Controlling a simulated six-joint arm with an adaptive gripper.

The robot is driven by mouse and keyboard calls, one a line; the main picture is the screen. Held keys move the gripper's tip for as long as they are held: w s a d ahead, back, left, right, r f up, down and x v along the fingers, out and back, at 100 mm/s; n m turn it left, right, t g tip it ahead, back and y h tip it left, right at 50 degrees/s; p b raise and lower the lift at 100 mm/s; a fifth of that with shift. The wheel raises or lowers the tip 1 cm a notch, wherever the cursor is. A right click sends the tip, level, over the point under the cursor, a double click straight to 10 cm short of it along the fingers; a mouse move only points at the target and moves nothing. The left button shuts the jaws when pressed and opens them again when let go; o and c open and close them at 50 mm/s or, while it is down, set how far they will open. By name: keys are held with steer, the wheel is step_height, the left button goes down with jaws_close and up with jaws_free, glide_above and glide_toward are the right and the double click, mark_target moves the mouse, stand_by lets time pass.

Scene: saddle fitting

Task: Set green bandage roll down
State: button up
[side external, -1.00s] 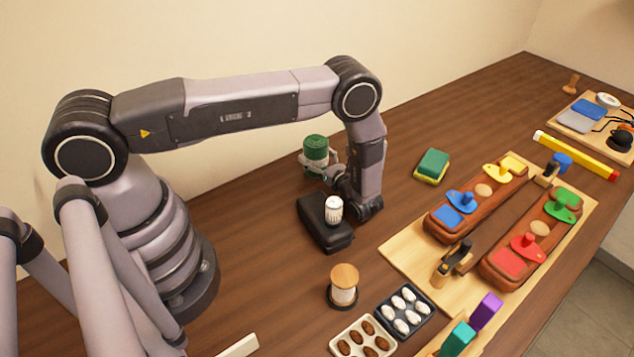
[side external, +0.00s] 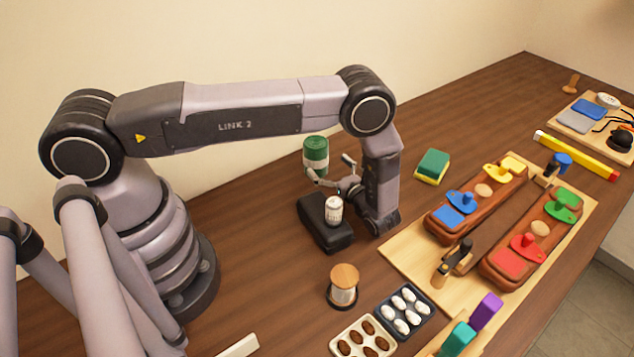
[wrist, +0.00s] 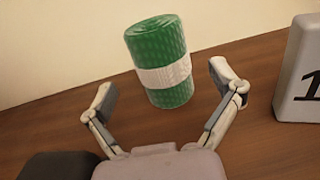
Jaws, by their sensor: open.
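The green bandage roll (side external: 315,153) with a white band stands upright on the wooden table near the back wall. It also shows upright in the wrist view (wrist: 161,62), ahead of and between the spread fingers. My gripper (side external: 340,173) is open and empty, and the roll is clear of its fingers. In the wrist view my gripper (wrist: 168,95) has a finger on each side, with a gap to the roll.
A green and yellow sponge (side external: 432,166) lies to the right. The saddle board (side external: 405,258) is at right.

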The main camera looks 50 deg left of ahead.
steer(key=s+a+r+n+g+h, duration=0.1)
steer(key=s+r+n+g+h, duration=0.15)
steer(key=r, duration=0.65)
steer(key=s+a+r+n+g+h, duration=0.1)
steer(key=s+r+n+h, duration=0.25)
steer(key=r, duration=0.55)
steer(key=s+a+r+n+g+h, duration=0.15)
steer(key=r+n, duration=0.25)
steer(key=r, duration=0.5)
steer(key=s+d+r+n+t+h, duration=0.3)
steer(key=s+r+n+t+h, duration=0.1)
steer(key=s, duration=0.5)
steer(key=s+d+r+n+t+h, duration=0.3)
steer(key=s+r+n+t+h, duration=0.2)
steer(key=s, duration=0.4)
steer(key=shift+s+d+r+h, duration=0.3)
steer(key=shift+s+r+h, duration=0.1)
steer(key=shift+r+h, duration=0.35)
